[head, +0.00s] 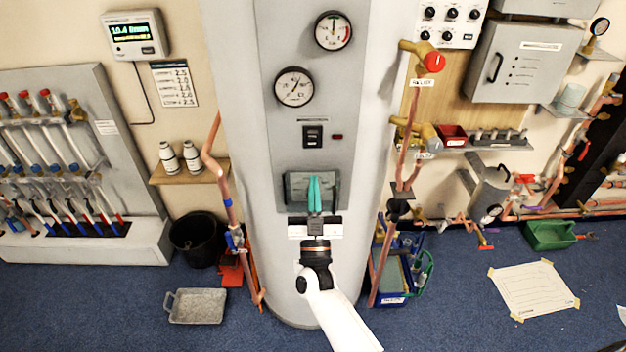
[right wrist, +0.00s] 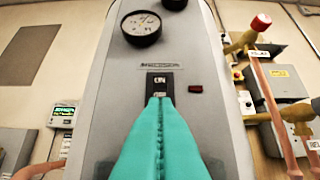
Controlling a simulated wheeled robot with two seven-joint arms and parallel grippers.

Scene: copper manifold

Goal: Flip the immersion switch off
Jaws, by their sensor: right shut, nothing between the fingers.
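The immersion switch (head: 312,136) is a small black rocker switch on the grey front panel of the tall cylinder, below two round dials. In the right wrist view the switch (right wrist: 160,80) has pale markings. A small dark red lamp (head: 337,137) is to its right. My right gripper (head: 314,181) has teal fingers, shut and empty, pointing up just below the switch in the head view. In the right wrist view the fingertips (right wrist: 160,100) overlap the switch's lower edge; I cannot tell whether they touch it. My left gripper is not in view.
A grey box (head: 296,188) on the cylinder is behind my right fingers. Copper pipes (head: 217,165) run up the left side, and more pipes with a red-knobbed valve (head: 433,62) are on the right. A black bucket (head: 196,240) and grey tray (head: 197,306) are on the blue floor.

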